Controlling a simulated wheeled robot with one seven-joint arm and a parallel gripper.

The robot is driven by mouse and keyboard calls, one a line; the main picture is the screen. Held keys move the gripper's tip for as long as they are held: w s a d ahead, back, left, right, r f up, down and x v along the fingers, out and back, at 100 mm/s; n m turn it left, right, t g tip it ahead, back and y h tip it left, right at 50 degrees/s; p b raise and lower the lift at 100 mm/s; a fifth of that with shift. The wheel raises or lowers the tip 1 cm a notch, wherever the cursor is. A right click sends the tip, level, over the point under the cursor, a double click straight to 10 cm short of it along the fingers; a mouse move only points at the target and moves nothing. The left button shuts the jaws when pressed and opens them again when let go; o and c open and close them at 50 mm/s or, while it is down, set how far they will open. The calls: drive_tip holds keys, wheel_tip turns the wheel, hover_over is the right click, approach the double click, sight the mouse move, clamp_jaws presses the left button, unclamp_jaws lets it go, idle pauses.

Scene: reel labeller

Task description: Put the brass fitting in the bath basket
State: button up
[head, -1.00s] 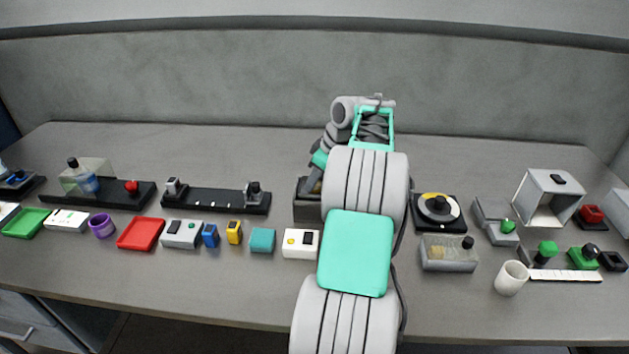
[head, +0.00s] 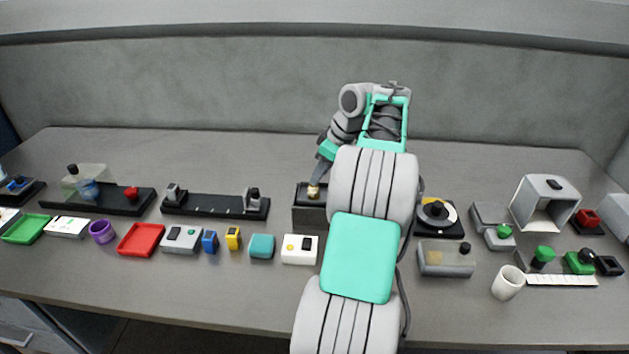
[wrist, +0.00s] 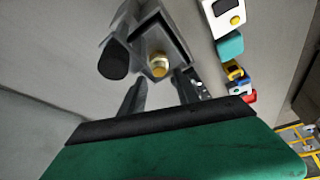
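The brass fitting (wrist: 158,65) has a gold round end and a paler collar. In the wrist view it shows between and just beyond my fingertips, against a dark open box. In the head view the fitting (head: 313,191) shows at the top of the dark grey box (head: 309,217), right below my fingers. My gripper (wrist: 160,82) points down at it, its two fingers apart with a gap seen on each side of the fitting. I cannot tell how deep the fitting sits. No separate basket can be made out; my arm hides the box's right side.
A white box with a yellow button (head: 300,249) and a teal block (head: 262,246) stand in front on the left. A round black-and-white device (head: 437,213) and a clear-topped box (head: 446,260) stand right of my arm. The table's back strip is clear.

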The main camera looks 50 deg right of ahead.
drive_tip(key=a+p+v, duration=0.1)
drive_tip(key=p+v, duration=0.1)
drive_tip(key=v, duration=0.4)
drive_tip(key=w+a+r+m, duration=0.1)
drive_tip(key=w+a, duration=0.2)
drive_tip(key=a, duration=0.9)
drive_tip(key=w+a+r, duration=0.1)
drive_tip(key=w+a, duration=0.3)
drive_tip(key=a, duration=0.9)
drive_tip(key=s+a+f+m, duration=0.1)
drive_tip(key=s+a+f, duration=0.3)
drive_tip(key=s+a, duration=0.3)
drive_tip(key=s+a+f+m+h, duration=0.1)
drive_tip(key=s+a+f, duration=0.3)
drive_tip(key=s+a, duration=0.4)
drive_tip(key=shift+a+f+g, duration=0.25)
drive_tip(key=shift+g, duration=0.15)
drive_tip(key=shift+s+a, duration=0.1)
drive_tip(key=shift+s, duration=0.1)
